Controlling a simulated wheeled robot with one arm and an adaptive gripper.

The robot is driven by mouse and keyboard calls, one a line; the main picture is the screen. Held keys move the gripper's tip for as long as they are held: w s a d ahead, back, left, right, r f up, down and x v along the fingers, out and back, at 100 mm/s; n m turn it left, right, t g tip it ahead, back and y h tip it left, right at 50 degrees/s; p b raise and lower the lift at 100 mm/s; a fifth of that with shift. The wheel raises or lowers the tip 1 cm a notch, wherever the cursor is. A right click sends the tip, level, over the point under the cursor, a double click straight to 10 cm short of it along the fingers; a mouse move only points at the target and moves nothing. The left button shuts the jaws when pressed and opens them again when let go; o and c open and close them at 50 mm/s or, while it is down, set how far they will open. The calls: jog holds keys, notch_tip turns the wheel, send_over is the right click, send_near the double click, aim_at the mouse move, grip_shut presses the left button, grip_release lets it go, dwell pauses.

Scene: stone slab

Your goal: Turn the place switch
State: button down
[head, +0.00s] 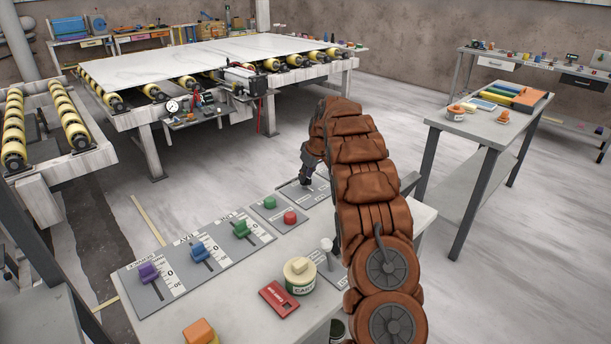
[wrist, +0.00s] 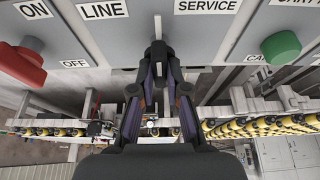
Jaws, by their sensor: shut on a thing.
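A grey switch plate (wrist: 215,45) marked LINE on the left and SERVICE on the right fills the top middle of the wrist view. My gripper (wrist: 158,48) is at this plate, between and just below the two labels, with its fingertips closed together. It is shut on the place switch, whose handle is mostly hidden by the fingertips; which way it is set cannot be told. In the head view my gripper (head: 308,178) reaches down to the plate (head: 292,191) at the far edge of the console, and my arm covers part of it.
In the wrist view a red knob (wrist: 22,65) by ON and OFF is left, a green knob (wrist: 282,48) right. The console (head: 235,305) also carries purple (head: 149,271), blue (head: 200,251) and green (head: 241,230) sliders, and a tin (head: 300,278). A roller table (head: 190,60) stands beyond.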

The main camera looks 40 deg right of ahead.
dwell(0.5)
jog(key=shift+a+f+m+h+b, duration=0.15)
jog(key=shift+m+h+b, duration=0.3)
jog(key=shift+m, duration=0.65)
jog(key=m+h, duration=0.1)
jog(key=m, duration=0.2)
jog(key=shift+b, duration=0.4)
jog(key=shift+m+g+h+b, duration=0.5)
jog(key=shift+m+h+b, duration=0.2)
jog(key=shift+m, duration=1.2)
jog(key=c, duration=1.2)
grip_release()
jog(key=shift+o, duration=0.2)
jog(key=shift+r, duration=0.25)
